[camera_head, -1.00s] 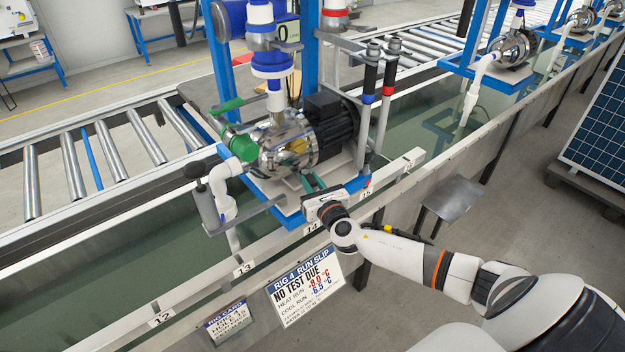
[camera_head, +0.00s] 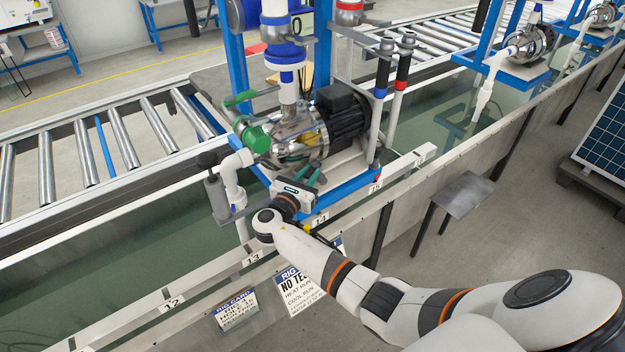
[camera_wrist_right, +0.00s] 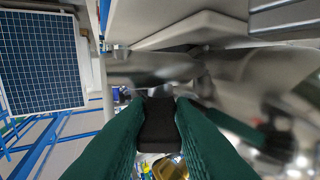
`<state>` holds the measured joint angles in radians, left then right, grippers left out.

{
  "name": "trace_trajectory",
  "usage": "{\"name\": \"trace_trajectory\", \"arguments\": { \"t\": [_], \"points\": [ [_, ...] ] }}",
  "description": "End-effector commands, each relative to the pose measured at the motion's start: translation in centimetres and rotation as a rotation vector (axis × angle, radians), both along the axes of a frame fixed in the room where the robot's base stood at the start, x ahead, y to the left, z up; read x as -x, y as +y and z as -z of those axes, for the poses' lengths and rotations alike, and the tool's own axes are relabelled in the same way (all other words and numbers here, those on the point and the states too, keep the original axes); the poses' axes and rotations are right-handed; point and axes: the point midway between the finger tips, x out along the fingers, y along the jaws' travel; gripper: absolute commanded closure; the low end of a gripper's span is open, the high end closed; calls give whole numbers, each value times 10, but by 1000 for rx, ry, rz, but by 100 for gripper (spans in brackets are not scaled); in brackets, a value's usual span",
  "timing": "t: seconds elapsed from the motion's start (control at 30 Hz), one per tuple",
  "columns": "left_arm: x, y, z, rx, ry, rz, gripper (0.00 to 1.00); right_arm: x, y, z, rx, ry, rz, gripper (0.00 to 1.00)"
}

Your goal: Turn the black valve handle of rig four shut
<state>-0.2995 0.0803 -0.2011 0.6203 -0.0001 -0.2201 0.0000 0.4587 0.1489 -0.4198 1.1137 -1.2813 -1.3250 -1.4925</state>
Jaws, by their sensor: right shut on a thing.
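Rig four's pump (camera_head: 300,135) is a shiny metal body with a black motor on a blue-edged base. My right gripper (camera_head: 306,174) is at the front edge of that base, with two green fingers. In the right wrist view a black piece (camera_wrist_right: 158,122) sits between the green fingers, and the gripper is shut on it. It looks like the black valve handle; in the head view I cannot make it out at the fingertips. How far the handle is turned does not show clearly. My left gripper is not in view.
A green lever (camera_head: 238,98) and a black-topped grey part (camera_head: 208,160) by a white elbow pipe (camera_head: 236,170) are left of the pump. Rollers (camera_head: 120,145) lie behind the trough.

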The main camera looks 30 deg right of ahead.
Motion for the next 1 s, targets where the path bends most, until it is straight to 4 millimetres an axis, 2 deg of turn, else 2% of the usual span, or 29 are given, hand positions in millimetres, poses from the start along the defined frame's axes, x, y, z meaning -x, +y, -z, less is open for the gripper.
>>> {"name": "trace_trajectory", "arguments": {
  "t": [0.03,0.33,0.97,1.0],
  "points": [
    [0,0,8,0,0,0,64,-3,2,3,-2,-3,33,100],
    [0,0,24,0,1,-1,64,-8,4,1,0,-3,180,100],
    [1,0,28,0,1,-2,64,-9,3,-1,1,-3,228,100],
    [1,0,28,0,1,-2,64,-9,3,-1,1,-3,228,75]
  ]
}}
